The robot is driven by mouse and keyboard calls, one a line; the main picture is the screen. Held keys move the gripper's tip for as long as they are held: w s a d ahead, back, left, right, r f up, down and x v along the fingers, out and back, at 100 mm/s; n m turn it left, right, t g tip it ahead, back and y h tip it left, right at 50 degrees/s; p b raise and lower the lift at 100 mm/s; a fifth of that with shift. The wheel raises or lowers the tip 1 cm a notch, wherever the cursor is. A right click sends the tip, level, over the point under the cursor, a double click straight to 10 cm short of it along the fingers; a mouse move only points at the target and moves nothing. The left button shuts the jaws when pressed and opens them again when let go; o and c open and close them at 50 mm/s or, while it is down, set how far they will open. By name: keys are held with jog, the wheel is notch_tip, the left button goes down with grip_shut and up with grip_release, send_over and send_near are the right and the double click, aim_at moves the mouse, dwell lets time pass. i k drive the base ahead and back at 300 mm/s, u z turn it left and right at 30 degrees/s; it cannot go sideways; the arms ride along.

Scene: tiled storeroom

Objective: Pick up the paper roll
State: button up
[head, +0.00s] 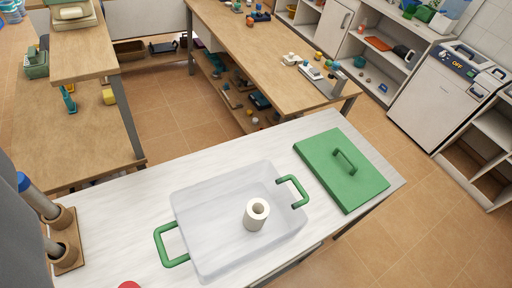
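The paper roll (257,214) is a short white roll with a hollow core, its open end facing up. It stands inside a translucent plastic tub (205,215) with a green handle at each end, towards the tub's right side. The tub is open and sits on a white table in the lower middle of the head view. My gripper is not in view, and nothing is seen touching the roll.
A green lid (325,178) with a handle lies on the white table (345,130) right of the tub. A wooden holder (72,238) with grey cylinders stands at the left. A red object (129,285) shows at the bottom edge. Wooden tables with clutter stand behind; tiled floor (395,215) is clear at right.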

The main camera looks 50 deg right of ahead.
aim_at(257, 210)
jog(key=k, duration=0.45)
jog(key=z, duration=0.25)
jog(key=i, duration=0.9)
jog(key=z, duration=0.45)
